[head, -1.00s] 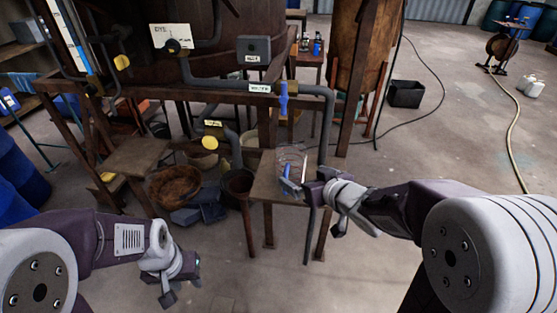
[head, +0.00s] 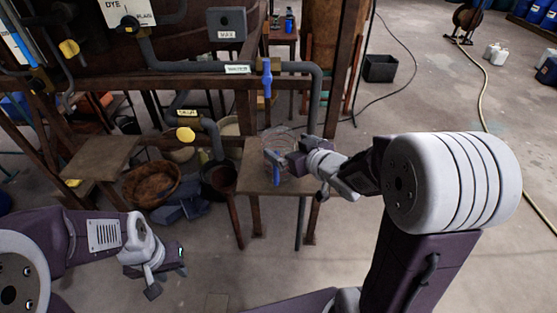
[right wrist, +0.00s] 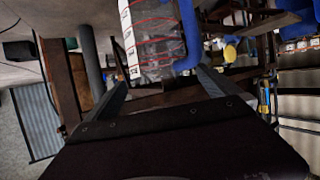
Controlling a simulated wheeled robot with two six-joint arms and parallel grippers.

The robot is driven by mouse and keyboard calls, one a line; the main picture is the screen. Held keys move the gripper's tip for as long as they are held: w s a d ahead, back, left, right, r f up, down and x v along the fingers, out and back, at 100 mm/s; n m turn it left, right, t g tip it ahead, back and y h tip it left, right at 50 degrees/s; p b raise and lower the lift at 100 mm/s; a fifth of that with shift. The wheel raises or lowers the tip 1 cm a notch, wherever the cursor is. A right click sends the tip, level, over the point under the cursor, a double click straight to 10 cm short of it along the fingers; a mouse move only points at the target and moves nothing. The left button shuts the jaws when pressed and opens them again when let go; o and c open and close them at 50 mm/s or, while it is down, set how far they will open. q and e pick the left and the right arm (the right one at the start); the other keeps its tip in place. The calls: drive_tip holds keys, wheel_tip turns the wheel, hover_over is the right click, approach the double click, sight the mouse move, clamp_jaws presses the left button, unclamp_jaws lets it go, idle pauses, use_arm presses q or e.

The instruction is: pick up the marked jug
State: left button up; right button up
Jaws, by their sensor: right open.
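The marked jug is clear, with red lines, a white label strip and a blue handle. In the right wrist view the jug (right wrist: 152,40) fills the upper middle, just past and between my fingertips. My right gripper is open and holds nothing. In the right wrist view its fingers (right wrist: 164,82) are spread on both sides of the jug's lower end; contact cannot be told. My left gripper (head: 168,276) is open and empty, low at left.
Grey pipework with a blue valve handle (head: 267,78) runs above and behind the stand. A dark bucket (head: 218,182) and a brown basket (head: 150,184) are on the left. A black tub (head: 380,68) stands behind. The floor at right is mostly clear.

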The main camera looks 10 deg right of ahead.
sight(281, 141)
drive_tip(key=x, duration=0.5)
drive_tip(key=shift+w+b, duration=0.3)
drive_tip(key=shift+b, duration=0.05)
drive_tip(key=shift+s, duration=0.15)
drive_tip(key=shift+c, duration=0.9)
drive_tip(key=c, duration=1.6)
drive_tip(key=shift+r, duration=0.1)
